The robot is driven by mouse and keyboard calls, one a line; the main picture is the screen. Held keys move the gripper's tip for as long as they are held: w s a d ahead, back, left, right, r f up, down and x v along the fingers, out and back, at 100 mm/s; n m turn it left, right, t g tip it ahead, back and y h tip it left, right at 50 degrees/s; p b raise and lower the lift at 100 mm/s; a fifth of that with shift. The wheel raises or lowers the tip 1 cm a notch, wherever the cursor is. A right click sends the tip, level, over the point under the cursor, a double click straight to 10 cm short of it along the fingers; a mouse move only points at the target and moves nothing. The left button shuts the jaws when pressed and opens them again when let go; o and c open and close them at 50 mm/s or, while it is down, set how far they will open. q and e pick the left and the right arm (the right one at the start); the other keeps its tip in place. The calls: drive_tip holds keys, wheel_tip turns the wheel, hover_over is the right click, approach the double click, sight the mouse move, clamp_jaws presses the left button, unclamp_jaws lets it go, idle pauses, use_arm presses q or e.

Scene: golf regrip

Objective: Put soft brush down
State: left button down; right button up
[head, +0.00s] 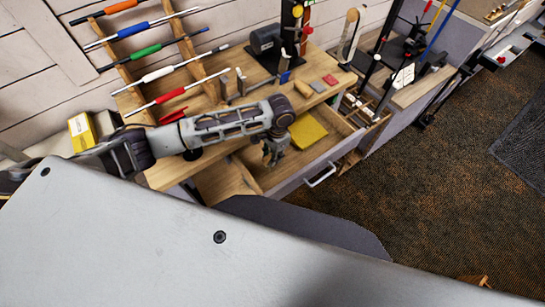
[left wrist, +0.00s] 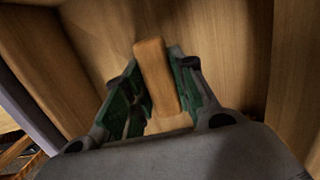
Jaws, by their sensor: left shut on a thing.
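My left gripper (head: 272,158) points down into the open wooden drawer (head: 229,183) of the workbench. In the left wrist view my gripper (left wrist: 158,92) is shut on the soft brush (left wrist: 154,70), of which a light wooden block-shaped part shows between the green-padded fingers. The brush sits lengthwise between the fingers, with wooden drawer surfaces around it. Its bristles are not visible, and I cannot tell whether it touches the drawer bottom. In the head view the brush cannot be made out. My right gripper is not in view.
A yellow cloth or pad (head: 303,131) lies in the drawer to the right of my gripper. The drawer front has a metal handle (head: 320,176). Several club shafts (head: 171,73) rest on a rack, and a dark grinder-like machine (head: 266,39) stands on the bench.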

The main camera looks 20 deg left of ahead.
use_arm(q)
drive_tip(key=shift+f, duration=0.7)
drive_tip(key=shift+f, duration=0.1)
drive_tip(key=c, duration=1.2)
unclamp_jaws()
drive_tip(key=shift+o, duration=0.2)
wheel_tip(320, 180, up, 12)
drive_tip(key=w, duration=0.1)
drive_tip(key=shift+d, duration=0.45)
